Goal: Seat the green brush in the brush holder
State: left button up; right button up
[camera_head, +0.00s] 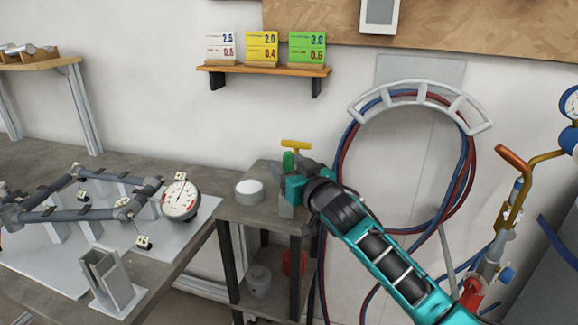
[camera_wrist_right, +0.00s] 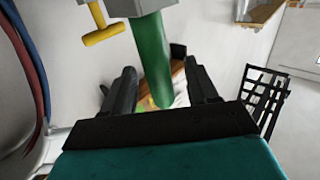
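The green brush (camera_head: 289,159) shows as a green handle just above my right gripper (camera_head: 303,178), over the small stand. In the right wrist view the green handle (camera_wrist_right: 153,60) runs between the two fingers of the gripper (camera_wrist_right: 160,78), with a visible gap on the right side. The fingers are apart. The far end of the handle meets a grey block (camera_wrist_right: 138,7), likely the brush holder; I cannot tell how deep it sits. The grey block also shows below the gripper in the head view (camera_head: 286,209). My left gripper is out of view.
A yellow T-handle (camera_wrist_right: 104,36) is beside the green handle, close to the fingers. A white round tin (camera_head: 249,190) is on the stand (camera_head: 240,215) left of the gripper. Hoses (camera_head: 470,170) hang at right. The workbench (camera_head: 180,263) with a dial gauge (camera_head: 181,200) is at left.

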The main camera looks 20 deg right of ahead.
dwell(0.3)
jog(key=shift+s+d, duration=0.1)
jog(key=shift+s, duration=0.3)
jog(key=s+d, duration=0.2)
jog(key=s, duration=1)
jog(key=shift+d+p, duration=0.15)
jog(key=shift+p, duration=0.2)
